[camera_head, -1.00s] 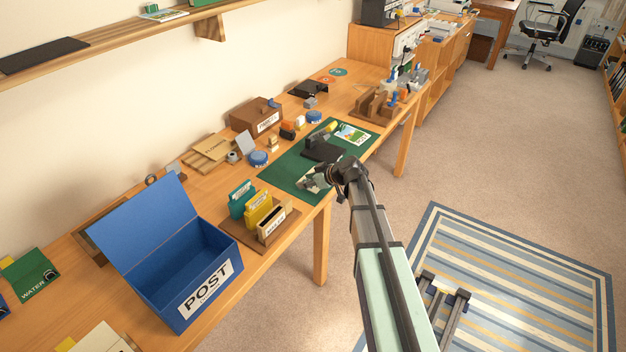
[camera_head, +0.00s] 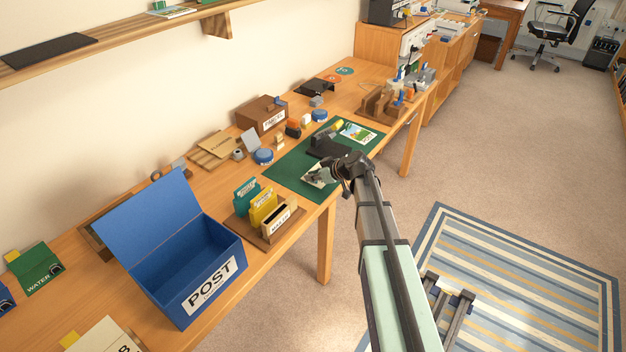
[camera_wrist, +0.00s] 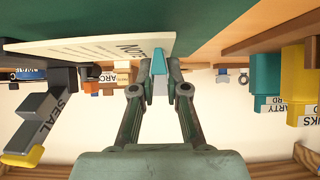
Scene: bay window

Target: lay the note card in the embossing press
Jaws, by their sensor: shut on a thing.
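The note card is a cream sheet with dark lettering (camera_wrist: 95,45), and a teal tab shows at its edge in the wrist view. My gripper (camera_wrist: 160,72) is shut on that tabbed edge, and the card reaches out to the left from it. In the head view my gripper (camera_head: 322,174) is low over the near part of the green mat, partly hiding the card. The embossing press (camera_head: 324,147) is black with a yellow handle end and stands on the mat just beyond my gripper. In the wrist view the press (camera_wrist: 45,117), lettered SEAL, appears upside down, apart from the card.
A picture card (camera_head: 357,133) lies on the mat behind the press. A sorter with teal and yellow folders (camera_head: 262,207) and an open blue POST box (camera_head: 200,275) stand nearer. A blue round tin (camera_head: 263,156) sits left of the mat. The mat's front (camera_head: 312,193) is bare.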

